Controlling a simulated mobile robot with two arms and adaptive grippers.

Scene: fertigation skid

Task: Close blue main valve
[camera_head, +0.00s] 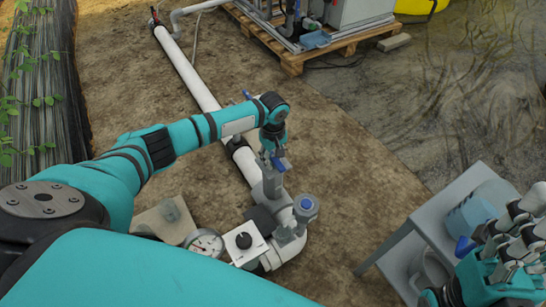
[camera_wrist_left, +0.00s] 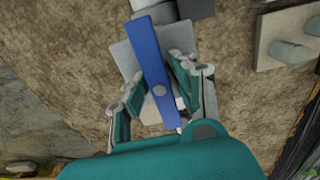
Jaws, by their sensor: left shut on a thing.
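The blue main valve's lever handle (camera_head: 281,164) sits on a grey valve body (camera_head: 272,186) in the white pipe line. In the left wrist view the blue lever (camera_wrist_left: 152,60) runs lengthwise, slightly tilted, between the fingers. My left gripper (camera_head: 274,153) reaches down over the valve and is shut on the lever; it also shows in the left wrist view (camera_wrist_left: 150,85). My fingers hide part of the lever in the head view. My right gripper (camera_head: 508,243) is at the lower right, away from the valve; its finger opening is unclear.
A grey fitting with a blue cap (camera_head: 306,206), a pressure gauge (camera_head: 206,243) and a white box with a black knob (camera_head: 244,241) stand close to the valve. A grey table (camera_head: 437,225) is at right. A wooden pallet (camera_head: 293,62) bears equipment at the back.

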